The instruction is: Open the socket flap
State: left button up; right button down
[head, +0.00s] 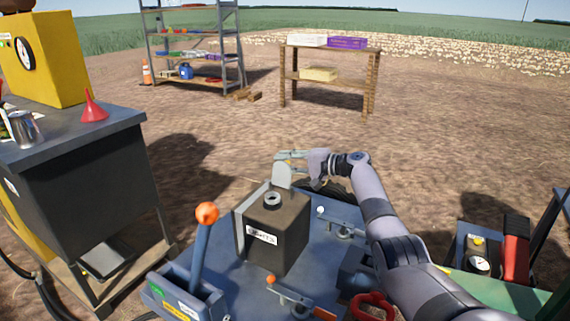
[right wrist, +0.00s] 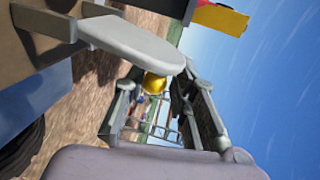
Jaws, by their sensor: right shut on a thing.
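The dark socket box (head: 290,233) with a white label stands on the blue deck, a round grey piece on its top. The light grey socket flap (head: 282,175) stands raised at the back of the box. In the right wrist view the flap (right wrist: 130,42) is a pale rounded plate, its end near a gold rounded piece (right wrist: 155,84) between my fingers. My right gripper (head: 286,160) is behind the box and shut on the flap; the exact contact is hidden. It also shows in the right wrist view (right wrist: 163,110). My left gripper is not in view.
An orange-knobbed lever (head: 205,222) rises left of the box. Small levers (head: 340,228) stand to its right, with a red handle (head: 372,306) in front. A dark cabinet (head: 85,165) is at left. A shelf (head: 195,55) and wooden table (head: 330,49) stand far off.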

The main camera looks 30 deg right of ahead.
jog(key=shift+s+d+f, duration=0.15)
jog(key=shift+f, duration=0.5)
jog(key=c, duration=1.8)
grip_release()
jog(key=o, duration=0.3)
jog(key=shift+d, duration=0.15)
jog(key=shift+r, duration=0.2)
jog(key=shift+s, duration=0.1)
jog(key=v, duration=1.1)
jog(key=shift+s+d+r, duration=0.15)
jog(key=shift+s+d, duration=0.1)
jog(key=shift+d, duration=0.05)
